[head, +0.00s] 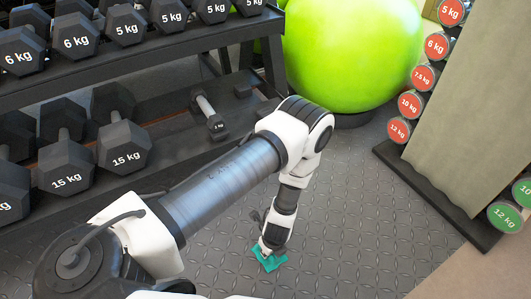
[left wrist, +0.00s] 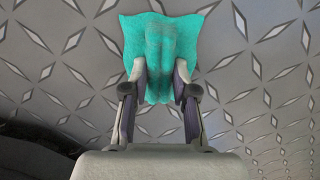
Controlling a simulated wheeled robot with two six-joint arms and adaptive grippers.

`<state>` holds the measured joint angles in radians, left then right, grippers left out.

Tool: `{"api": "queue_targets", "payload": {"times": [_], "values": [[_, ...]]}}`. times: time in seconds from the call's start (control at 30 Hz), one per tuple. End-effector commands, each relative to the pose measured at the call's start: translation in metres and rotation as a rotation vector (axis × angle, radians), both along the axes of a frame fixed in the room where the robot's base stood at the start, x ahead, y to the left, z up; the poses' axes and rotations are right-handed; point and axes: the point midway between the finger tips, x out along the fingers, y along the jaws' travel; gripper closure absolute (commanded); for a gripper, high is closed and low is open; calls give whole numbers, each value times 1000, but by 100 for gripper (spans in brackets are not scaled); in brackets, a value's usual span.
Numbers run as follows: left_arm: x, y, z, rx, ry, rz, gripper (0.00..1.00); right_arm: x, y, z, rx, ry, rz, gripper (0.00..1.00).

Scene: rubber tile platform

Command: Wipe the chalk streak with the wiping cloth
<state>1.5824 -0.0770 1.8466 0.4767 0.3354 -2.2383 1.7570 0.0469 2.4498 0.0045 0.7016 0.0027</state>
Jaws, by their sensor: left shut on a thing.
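The teal wiping cloth (head: 270,261) is at the floor in the lower middle of the head view. My left gripper (head: 266,249) points down and is shut on it. In the left wrist view the cloth (left wrist: 163,50) is bunched between the two fingers of my left gripper (left wrist: 160,85), with its wider part spread beyond the fingertips. I cannot tell whether the cloth touches the floor. No chalk streak can be made out in either view. My right gripper is not in view.
The dark rubber floor (head: 350,210) has a raised diamond pattern and is clear around the cloth. A dumbbell rack (head: 150,75) stands at the left. A green exercise ball (head: 352,50) is at the back. A rack with a grey panel (head: 475,100) stands at the right.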

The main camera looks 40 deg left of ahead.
Motion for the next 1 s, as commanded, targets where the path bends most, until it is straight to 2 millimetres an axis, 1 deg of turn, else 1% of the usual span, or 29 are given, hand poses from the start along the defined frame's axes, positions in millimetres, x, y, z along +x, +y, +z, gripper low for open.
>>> {"api": "queue_targets", "payload": {"times": [0.03, 0.1, 0.4, 0.47, 0.9, 1.0], "values": [[7, -2, -7, 1, -4, 1, 100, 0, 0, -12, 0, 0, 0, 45], [13, -5, -5, 0, -3, 1, 100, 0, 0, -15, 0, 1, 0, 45], [16, -6, -1, 0, -4, -1, 100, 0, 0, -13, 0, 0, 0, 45], [16, -6, 2, 0, -4, 0, 100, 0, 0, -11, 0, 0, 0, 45], [15, -6, 65, 0, -1, 0, 100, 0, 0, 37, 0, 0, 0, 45], [15, -6, 71, 0, -1, 1, 100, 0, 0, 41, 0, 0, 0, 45]]}}
